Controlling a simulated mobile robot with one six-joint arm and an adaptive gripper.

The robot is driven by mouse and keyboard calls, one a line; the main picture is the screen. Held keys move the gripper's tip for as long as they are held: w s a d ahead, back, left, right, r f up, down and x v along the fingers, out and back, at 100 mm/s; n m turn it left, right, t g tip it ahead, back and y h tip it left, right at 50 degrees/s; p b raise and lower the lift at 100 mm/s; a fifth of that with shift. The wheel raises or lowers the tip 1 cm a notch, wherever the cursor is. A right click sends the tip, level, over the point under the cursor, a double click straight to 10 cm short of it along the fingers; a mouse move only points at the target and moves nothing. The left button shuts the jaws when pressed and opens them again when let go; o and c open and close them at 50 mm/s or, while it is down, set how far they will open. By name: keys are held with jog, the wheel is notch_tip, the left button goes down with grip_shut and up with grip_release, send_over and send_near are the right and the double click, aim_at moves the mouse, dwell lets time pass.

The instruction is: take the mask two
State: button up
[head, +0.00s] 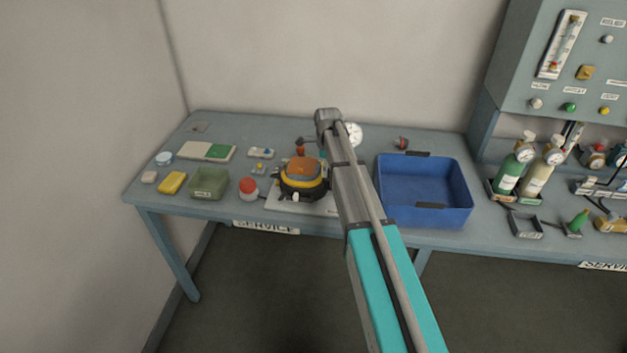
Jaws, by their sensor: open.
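A rounded orange, yellow and black object (303,178) sits on a pale mat (285,205) near the front of the service table; it may be the mask, but no label naming mask two is readable. My arm comes up from the lower right, passing just right of this object. My gripper (327,118) is at its far end, above the back part of the table and apart from the object. Its fingers are mostly hidden by the arm, and I see nothing held. The arm covers the mat's right side.
An empty-looking blue tray (456,218) stands right of my arm. Green (508,176) and cream (536,178) gas bottles stand far right, below a wall panel (520,90).

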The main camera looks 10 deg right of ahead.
jog(key=shift+f, duration=0.1)
jog(key=shift+f+b, duration=2.55)
jog(key=shift+b, duration=0.1)
jog(key=shift+c, duration=0.3)
jog(key=shift+a+r, duration=0.1)
jog(key=c, duration=1.1)
